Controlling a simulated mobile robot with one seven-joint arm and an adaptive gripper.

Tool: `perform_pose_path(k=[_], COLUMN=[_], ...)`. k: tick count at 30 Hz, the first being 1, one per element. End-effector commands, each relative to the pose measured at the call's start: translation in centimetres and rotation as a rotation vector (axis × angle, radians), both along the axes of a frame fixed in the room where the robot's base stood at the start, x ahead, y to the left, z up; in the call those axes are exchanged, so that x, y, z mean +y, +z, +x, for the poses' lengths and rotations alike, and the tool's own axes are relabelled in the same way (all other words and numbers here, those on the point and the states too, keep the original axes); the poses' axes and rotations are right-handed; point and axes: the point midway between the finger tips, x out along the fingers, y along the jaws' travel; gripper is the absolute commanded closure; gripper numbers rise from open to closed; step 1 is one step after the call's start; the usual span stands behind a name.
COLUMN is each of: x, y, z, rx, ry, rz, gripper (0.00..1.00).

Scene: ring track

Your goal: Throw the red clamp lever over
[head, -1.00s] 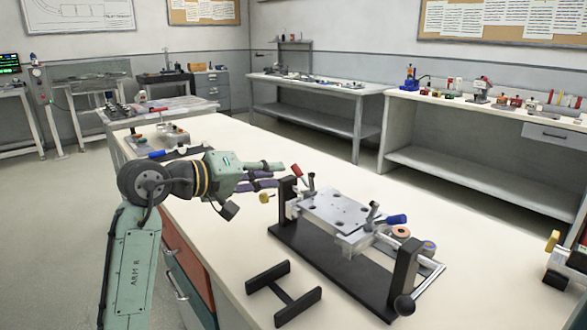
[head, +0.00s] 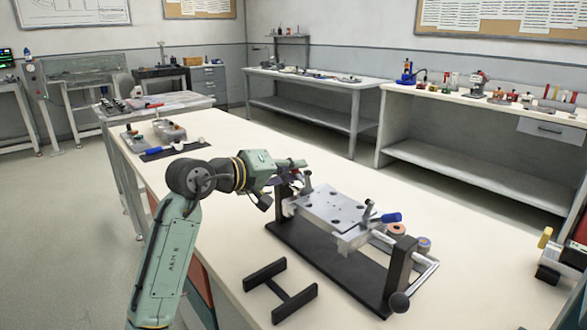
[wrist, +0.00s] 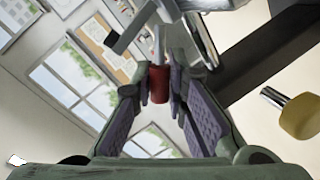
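The clamp fixture has a black base (head: 330,268) and a silver plate (head: 325,205), and it stands on the bench. My gripper (head: 290,174) is at the fixture's far left end, where its fingers hide the red lever in the head view. In the wrist view the red lever handle (wrist: 158,84) stands between the tips of my two purple-padded fingers (wrist: 158,92). The fingers are apart, with a gap visible beside the handle; contact is not clear. A blue-handled lever (head: 391,218) is at the fixture's near right end.
A black H-shaped stand (head: 281,291) lies in front of the fixture. A yellow knob (wrist: 300,115) shows at the right of the wrist view.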

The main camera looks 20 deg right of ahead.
Motion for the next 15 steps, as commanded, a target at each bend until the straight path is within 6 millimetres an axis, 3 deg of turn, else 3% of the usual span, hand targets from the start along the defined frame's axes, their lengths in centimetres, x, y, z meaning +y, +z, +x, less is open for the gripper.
perform_pose_path(k=[5, 15], x=[0.03, -0.05], y=[0.00, 0.13], z=[-0.01, -0.16], rx=[0.000, -0.032], ry=[0.001, -0.001], rz=[0.001, 0.011], gripper=[1.00, 1.00])
